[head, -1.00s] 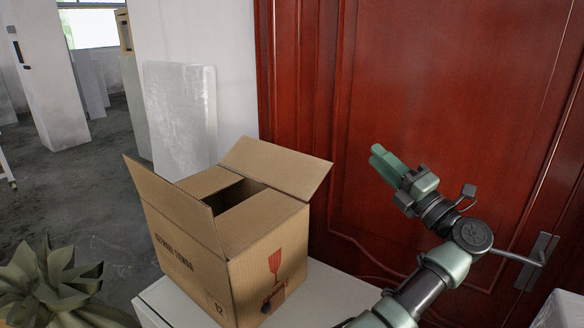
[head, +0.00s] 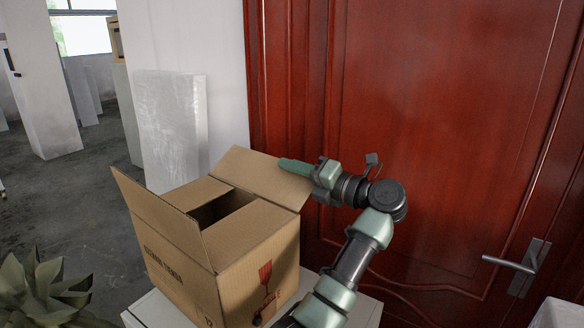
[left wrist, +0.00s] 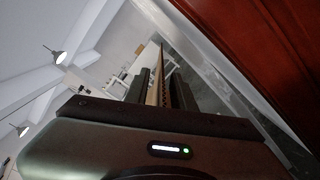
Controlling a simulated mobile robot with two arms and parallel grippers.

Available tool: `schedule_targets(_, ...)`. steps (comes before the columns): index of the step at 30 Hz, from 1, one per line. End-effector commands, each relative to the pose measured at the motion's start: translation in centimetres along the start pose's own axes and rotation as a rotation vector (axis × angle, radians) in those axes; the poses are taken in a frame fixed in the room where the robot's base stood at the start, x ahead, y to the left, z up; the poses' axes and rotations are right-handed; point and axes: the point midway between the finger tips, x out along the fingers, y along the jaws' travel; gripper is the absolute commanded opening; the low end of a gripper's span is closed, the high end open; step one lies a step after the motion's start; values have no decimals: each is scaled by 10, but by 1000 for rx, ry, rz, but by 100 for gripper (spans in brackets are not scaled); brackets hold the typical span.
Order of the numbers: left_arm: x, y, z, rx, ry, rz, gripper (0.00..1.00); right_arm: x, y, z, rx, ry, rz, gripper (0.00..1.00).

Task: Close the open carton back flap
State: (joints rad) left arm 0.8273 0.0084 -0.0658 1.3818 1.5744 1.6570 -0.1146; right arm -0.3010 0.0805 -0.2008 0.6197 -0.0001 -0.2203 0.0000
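The brown cardboard carton (head: 250,262) stands on a white surface at the lower middle of the head view. Its back flap (head: 255,176) is raised and leans outward to the right. The front-left flap (head: 160,216) is also raised; a folded panel (head: 197,193) covers part of the dark opening. My left gripper (head: 290,166) is at the back flap's upper right edge, its fingers overlapping it. In the left wrist view, the two dark fingers (left wrist: 161,92) are apart, with the thin brown edge of the flap (left wrist: 158,70) between them. My right gripper is not in view.
A red door (head: 440,130) with a metal handle (head: 512,264) rises behind my arm. A pale slab (head: 172,125) leans against the white wall behind the carton. A spiky plant (head: 45,292) is at lower left. The white support surface (head: 165,312) is narrow around the carton.

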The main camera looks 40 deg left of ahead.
Motion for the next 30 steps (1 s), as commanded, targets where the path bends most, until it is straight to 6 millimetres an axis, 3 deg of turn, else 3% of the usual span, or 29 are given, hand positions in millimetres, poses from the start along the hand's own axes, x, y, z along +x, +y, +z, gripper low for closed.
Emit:
schedule_targets(6,0,-1,0,0,-1,-1,25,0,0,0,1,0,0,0)
schedule_targets(9,0,-1,0,1,-1,0,0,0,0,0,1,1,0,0)
schedule_targets(30,0,-1,0,1,0,-1,0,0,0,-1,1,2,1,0)
